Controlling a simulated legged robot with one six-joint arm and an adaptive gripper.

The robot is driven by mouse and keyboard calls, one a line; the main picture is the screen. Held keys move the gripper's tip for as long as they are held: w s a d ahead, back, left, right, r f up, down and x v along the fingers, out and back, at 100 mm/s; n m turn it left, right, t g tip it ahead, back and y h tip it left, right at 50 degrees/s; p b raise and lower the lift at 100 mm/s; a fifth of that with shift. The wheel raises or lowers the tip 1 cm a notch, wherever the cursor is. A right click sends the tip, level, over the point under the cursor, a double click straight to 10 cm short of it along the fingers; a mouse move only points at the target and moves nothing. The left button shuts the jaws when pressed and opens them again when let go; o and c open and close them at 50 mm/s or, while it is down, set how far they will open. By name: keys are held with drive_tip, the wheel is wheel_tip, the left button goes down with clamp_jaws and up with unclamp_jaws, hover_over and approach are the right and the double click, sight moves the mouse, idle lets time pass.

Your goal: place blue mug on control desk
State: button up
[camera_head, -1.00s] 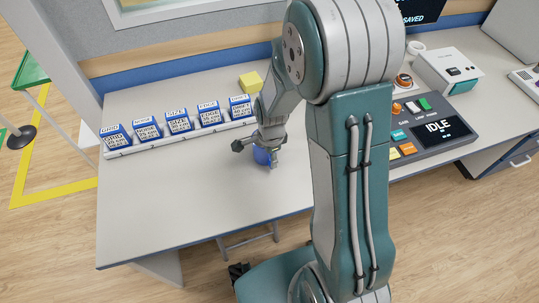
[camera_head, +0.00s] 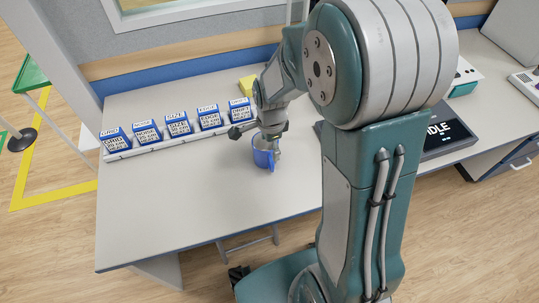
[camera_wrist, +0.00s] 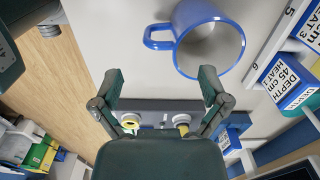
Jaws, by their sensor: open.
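The blue mug (camera_head: 262,160) stands upright on the light grey control desk (camera_head: 190,205), in front of the row of blue-and-white blocks. In the wrist view the mug (camera_wrist: 207,40) shows its blue rim, pale inside and a handle on its left. My gripper (camera_head: 273,141) is just above and behind the mug in the head view. In the wrist view my gripper (camera_wrist: 160,76) has its two fingers spread with nothing between them, and the mug lies beyond the fingertips. My gripper partly hides the mug's rim in the head view.
Several labelled blocks (camera_head: 178,125) sit in a white rack at the back left. A yellow block (camera_head: 248,84) is behind my gripper. A dark console (camera_head: 448,137) reading IDLE is at right, partly behind my arm. The desk's front left is clear.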

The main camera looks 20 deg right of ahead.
drive_tip(key=s+r+n+t, duration=0.1)
drive_tip(key=s+r+n, duration=0.25)
drive_tip(key=r, duration=0.45)
drive_tip(key=s+r+n+t, duration=0.2)
drive_tip(key=s+r+n, duration=0.15)
drive_tip(key=r, duration=0.35)
drive_tip(key=s+r+n+t, duration=0.2)
drive_tip(key=s+r+n, duration=0.3)
drive_tip(key=s+n, duration=0.4)
drive_tip(key=shift+r+n+t, duration=0.2)
drive_tip(key=shift+n+t, duration=0.1)
drive_tip(key=shift+n, duration=0.2)
drive_tip(key=shift+d, duration=0.1)
